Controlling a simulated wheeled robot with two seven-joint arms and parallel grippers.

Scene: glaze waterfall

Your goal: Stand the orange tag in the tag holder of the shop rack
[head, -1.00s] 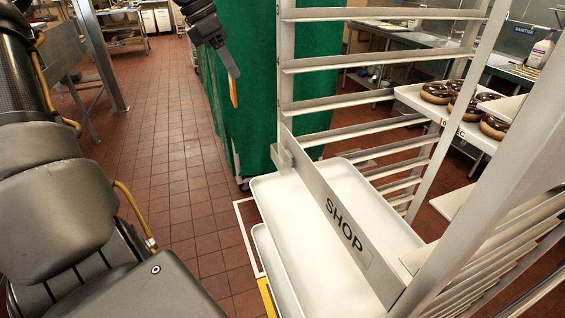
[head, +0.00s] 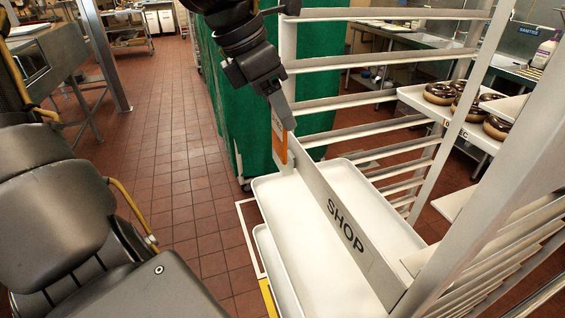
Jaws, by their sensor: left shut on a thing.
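My left gripper (head: 285,118) comes in from the top and points down, shut on the orange tag (head: 279,142). The tag hangs upright at the far left end of the shop rack's sign bar (head: 335,215), which reads SHOP. The tag holder (head: 290,162) is a small grey piece at that end of the bar, now partly hidden by the tag. The tag's lower edge is at or just in front of the holder; I cannot tell whether it is inside. My right gripper is not in view.
White trays (head: 376,207) sit in the shop rack below the bar. The rack's upright (head: 288,60) and rails stand close to my left gripper. A tray of chocolate donuts (head: 440,93) is at the right. A green covered rack (head: 236,100) stands behind.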

